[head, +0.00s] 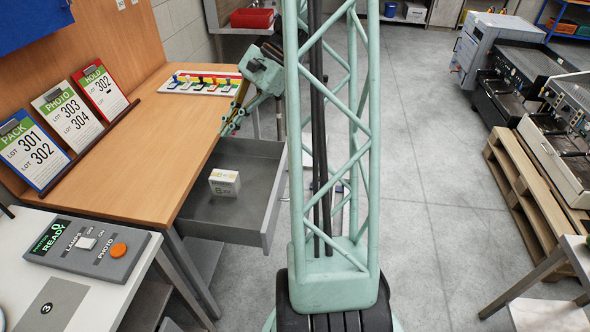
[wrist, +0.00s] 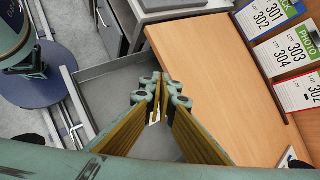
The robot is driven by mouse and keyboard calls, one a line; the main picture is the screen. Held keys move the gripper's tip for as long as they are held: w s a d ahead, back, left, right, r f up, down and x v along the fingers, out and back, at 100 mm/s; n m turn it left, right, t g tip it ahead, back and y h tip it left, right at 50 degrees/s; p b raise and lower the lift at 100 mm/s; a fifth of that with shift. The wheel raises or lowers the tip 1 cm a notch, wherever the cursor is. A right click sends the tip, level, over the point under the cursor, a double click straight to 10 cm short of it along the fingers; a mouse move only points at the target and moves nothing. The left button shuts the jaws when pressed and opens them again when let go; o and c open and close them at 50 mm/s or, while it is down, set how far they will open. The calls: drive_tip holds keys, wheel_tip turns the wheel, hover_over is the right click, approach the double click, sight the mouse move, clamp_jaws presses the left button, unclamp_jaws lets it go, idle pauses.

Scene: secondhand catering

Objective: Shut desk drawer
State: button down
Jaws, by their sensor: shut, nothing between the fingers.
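The grey desk drawer (head: 272,205) is pulled out from under the wooden desk top (head: 165,135). A small white box with green print (head: 224,183) lies inside it. My gripper (head: 230,127) is shut and empty, pointing down near the desk's edge, above the far side of the drawer. In the wrist view the drawer (wrist: 95,72) shows behind and left of my gripper (wrist: 157,84), with the desk top (wrist: 215,80) to the right. The fingers hide part of the drawer there. I cannot tell whether the gripper touches it.
Lot cards (head: 62,120) stand along the left of the desk. A strip of coloured pieces (head: 203,83) lies at its far end. A control box (head: 85,248) sits on the near white table. Open floor (head: 430,180) lies right, before a pallet (head: 530,195) with machines.

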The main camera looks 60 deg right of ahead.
drive_tip(key=s+d+f+m+t+h, duration=0.2)
drive_tip(key=s+d+f+m+t, duration=0.4)
drive_tip(key=s+d+f+m, duration=0.6)
drive_tip(key=s+d+f, duration=1.1)
drive_tip(key=s, duration=0.1)
drive_tip(key=shift+f+h, duration=0.15)
drive_tip(key=shift+h, duration=0.25)
drive_tip(key=shift+f, duration=0.1)
drive_tip(key=w+r+b+x, duration=0.1)
drive_tip(key=r+x, duration=0.1)
drive_tip(key=x, duration=1.1)
drive_tip(key=shift+w, duration=0.25)
drive_tip(key=shift+w+a, duration=0.1)
